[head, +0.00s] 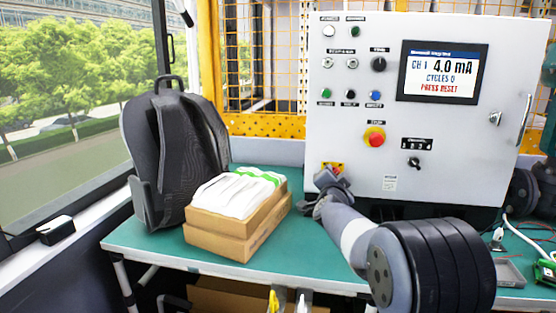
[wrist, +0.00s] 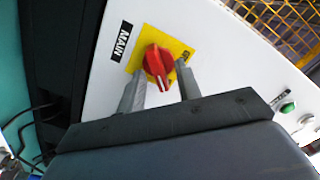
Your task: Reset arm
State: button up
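The white control cabinet (head: 420,180) stands at the back of the green table. Its lit screen (head: 443,72) reads CH 1, 4.0 mA, CYCLES 0, PRESS RESET. The red MAIN rotary switch on its yellow plate (wrist: 178,50) is at the cabinet's lower left; the yellow plate also shows in the head view (head: 333,167), partly hidden by my gripper. My gripper (head: 325,190) is close to this switch. In the wrist view the red knob (wrist: 154,60) lies ahead of and between the two separated fingers (wrist: 160,80). The fingers look open, with gaps beside the knob.
Small push buttons (head: 326,93), a black knob (head: 379,65), a red stop button on yellow (head: 374,137) and a lower selector (head: 414,162) are on the cabinet face. A grey backpack (head: 170,140) and cardboard boxes (head: 225,243) stand left of my arm. Loose wires lie right.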

jog(key=n+p, duration=0.2)
jog(key=n, duration=0.2)
jog(key=n+p, duration=0.3)
jog(key=n, duration=0.1)
jog(key=shift+a+r, duration=0.1)
jog(key=shift+a, duration=0.1)
jog(key=shift+s, duration=0.1)
